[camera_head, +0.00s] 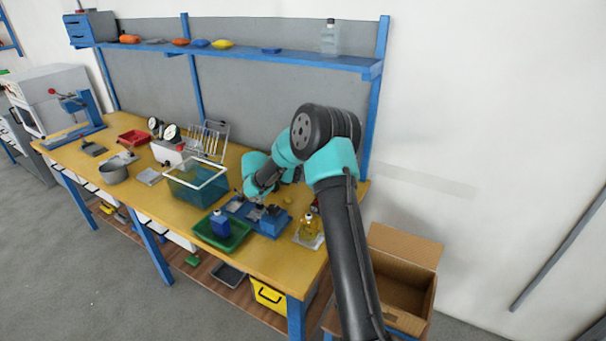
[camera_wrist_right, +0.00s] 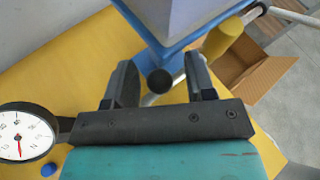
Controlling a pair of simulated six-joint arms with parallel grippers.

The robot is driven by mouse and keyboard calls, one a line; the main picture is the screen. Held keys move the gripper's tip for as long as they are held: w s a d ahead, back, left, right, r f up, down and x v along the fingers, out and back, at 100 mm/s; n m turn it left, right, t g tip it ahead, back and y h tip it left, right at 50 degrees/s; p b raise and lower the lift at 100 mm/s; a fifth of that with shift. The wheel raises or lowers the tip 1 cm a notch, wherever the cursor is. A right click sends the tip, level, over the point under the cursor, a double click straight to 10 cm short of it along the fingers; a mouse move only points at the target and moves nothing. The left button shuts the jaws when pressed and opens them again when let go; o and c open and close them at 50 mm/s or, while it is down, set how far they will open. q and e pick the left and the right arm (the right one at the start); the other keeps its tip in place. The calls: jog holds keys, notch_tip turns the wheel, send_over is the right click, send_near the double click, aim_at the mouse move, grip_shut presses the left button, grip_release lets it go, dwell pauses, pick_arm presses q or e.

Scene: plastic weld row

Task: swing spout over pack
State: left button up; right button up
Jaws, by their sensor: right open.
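My right gripper (camera_wrist_right: 158,82) is open in the right wrist view, its two dark fingers spread. A black ball knob (camera_wrist_right: 160,80) shows between the fingers, and I cannot tell if they touch it. A blue-edged grey body (camera_wrist_right: 176,20) stands behind the knob, with a yellow cylinder (camera_wrist_right: 222,38) and a pale rod (camera_wrist_right: 275,10) beside it. I cannot tell for certain which part is the spout or the pack. In the head view, my right arm reaches down to a blue fixture (camera_head: 268,228) on the yellow bench and hides part of it. My left gripper is out of view.
A green tray (camera_head: 240,238) with a blue bottle (camera_head: 220,223) is left of the fixture; an amber bottle (camera_head: 309,230) is right. A clear tank (camera_head: 215,180) stands behind. A dial gauge (camera_wrist_right: 17,145) is near the gripper. An open cardboard box (camera_head: 408,240) lies right.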

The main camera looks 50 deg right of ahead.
grip_shut()
dwell(0.5)
